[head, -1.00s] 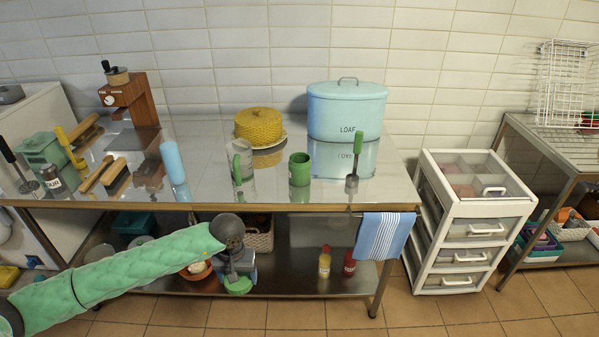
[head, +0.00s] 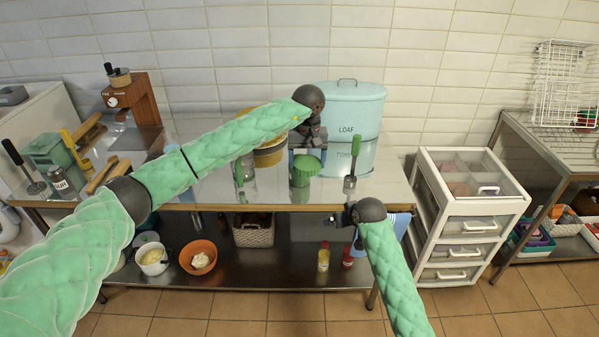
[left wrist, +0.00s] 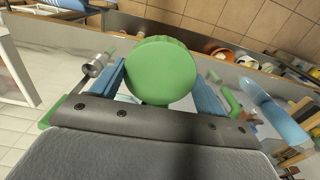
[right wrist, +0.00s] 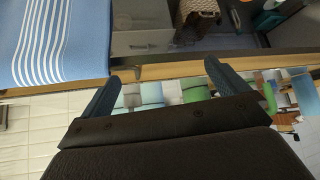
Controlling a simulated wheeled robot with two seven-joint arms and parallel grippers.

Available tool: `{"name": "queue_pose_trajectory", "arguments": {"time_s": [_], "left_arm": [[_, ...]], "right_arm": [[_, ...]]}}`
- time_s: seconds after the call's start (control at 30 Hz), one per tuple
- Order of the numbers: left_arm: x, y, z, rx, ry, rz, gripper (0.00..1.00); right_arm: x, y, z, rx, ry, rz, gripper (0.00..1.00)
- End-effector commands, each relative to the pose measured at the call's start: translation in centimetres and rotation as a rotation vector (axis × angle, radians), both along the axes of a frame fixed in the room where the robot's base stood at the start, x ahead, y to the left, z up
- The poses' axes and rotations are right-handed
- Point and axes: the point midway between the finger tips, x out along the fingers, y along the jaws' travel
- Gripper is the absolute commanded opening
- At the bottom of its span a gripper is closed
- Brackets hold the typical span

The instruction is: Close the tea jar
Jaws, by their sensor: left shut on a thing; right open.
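The green tea jar (head: 300,180) stands on the steel table, partly hidden by the lid over it. My left gripper (head: 307,151) is above the jar and shut on the round green lid (head: 309,163). The lid also fills the middle of the left wrist view (left wrist: 160,72), between the blue fingers. It is at or just over the jar's mouth; I cannot tell whether they touch. My right gripper (head: 346,213) is open and empty at the table's front edge. Its spread fingers show in the right wrist view (right wrist: 163,86).
A glass mug (head: 246,170) stands left of the jar, and a green-handled tool (head: 354,165) stands to its right. The blue loaf bin (head: 346,108) is behind. A striped towel (head: 398,224) hangs at the front edge. My left arm crosses the left part of the table.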

Motion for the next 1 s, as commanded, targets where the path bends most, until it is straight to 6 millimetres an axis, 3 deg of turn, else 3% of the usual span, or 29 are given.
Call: {"name": "queue_pose_trajectory", "arguments": {"time_s": [0.03, 0.2, 0.4, 0.57, 0.8, 1.0], "left_arm": [[1.1, -0.9, 1.4, -0.001, -0.002, 0.019, 0.53], [4.7, -3.3, 4.4, -0.001, -0.001, 0.12, 0.53], [9.3, -5.4, 6.4, -0.001, 0.002, 0.348, 0.53], [12.2, -4.9, 5.0, 0.002, 0.003, 0.602, 0.53], [14.9, -0.8, 1.2, 0.002, 0.001, 0.994, 0.53], [15.7, 2.2, -0.8, 0.001, 0.0, 1.328, 0.53]], "right_arm": [[1.5, 0.2, 1.6, 0.01, -0.015, 0.013, 0.99], [5.8, 1.1, 5.6, 0.054, -0.057, 0.074, 0.99], [10.5, 2.8, 9.0, 0.128, -0.106, 0.185, 0.99], [12.5, 4.0, 8.6, 0.198, -0.13, 0.275, 0.99], [13.5, 5.4, 6.2, 0.291, -0.179, 0.374, 0.99], [14.2, 6.2, 6.1, 0.329, -0.281, 0.443, 0.99]]}}
